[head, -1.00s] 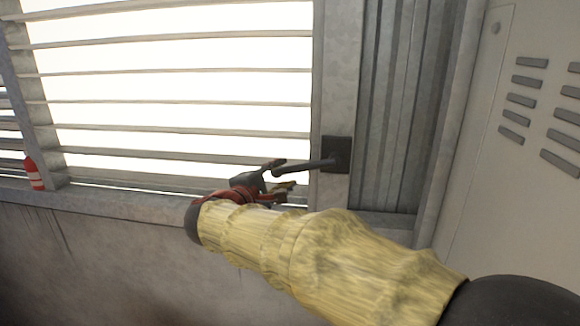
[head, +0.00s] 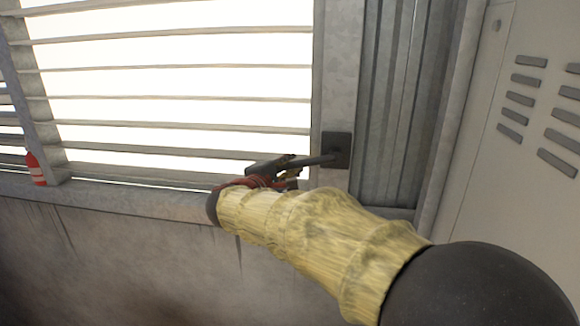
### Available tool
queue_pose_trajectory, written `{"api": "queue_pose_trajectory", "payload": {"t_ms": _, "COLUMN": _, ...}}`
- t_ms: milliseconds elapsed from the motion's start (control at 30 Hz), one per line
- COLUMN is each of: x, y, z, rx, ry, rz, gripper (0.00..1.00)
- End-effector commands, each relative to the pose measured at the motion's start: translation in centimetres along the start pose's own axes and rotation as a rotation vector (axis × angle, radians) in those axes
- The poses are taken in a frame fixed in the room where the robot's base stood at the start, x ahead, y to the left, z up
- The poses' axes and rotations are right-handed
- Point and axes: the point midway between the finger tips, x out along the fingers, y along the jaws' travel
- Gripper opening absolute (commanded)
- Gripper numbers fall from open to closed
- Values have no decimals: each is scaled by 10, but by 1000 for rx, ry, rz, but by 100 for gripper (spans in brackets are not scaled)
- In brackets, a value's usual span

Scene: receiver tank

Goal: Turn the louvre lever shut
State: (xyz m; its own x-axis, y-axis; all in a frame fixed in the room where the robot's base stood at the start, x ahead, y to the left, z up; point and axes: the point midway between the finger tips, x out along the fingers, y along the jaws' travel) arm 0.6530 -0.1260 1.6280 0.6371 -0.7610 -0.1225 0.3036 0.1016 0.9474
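The louvre lever (head: 322,160) is a dark bar that reaches left from a dark square plate (head: 336,150) on the window's right post. It points left and slightly down. The louvre slats (head: 180,98) stand apart, with bright light between them. My gripper (head: 291,168) is at the lever's free left end, with its dark fingers above and below the bar. The fingers hide the lever's tip, and I cannot tell whether they press on it.
A red bottle-like object with a white band (head: 36,169) stands on the sill (head: 120,197) at the left. A pale cabinet with vent slots (head: 520,110) stands at the right, beyond corrugated metal. The wall below the sill is bare.

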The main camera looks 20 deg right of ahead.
Motion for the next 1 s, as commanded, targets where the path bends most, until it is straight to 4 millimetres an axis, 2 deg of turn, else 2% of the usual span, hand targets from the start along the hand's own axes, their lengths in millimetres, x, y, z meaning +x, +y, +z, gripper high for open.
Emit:
{"api": "queue_pose_trajectory", "payload": {"t_ms": 300, "x": 0, "y": 0, "z": 0, "rx": 0, "ry": 0, "rz": 0, "gripper": 0}}
{"api": "queue_pose_trajectory", "payload": {"t_ms": 1000, "x": 0, "y": -1, "z": 0, "rx": -7, "ry": -2, "rz": 2, "gripper": 0}}
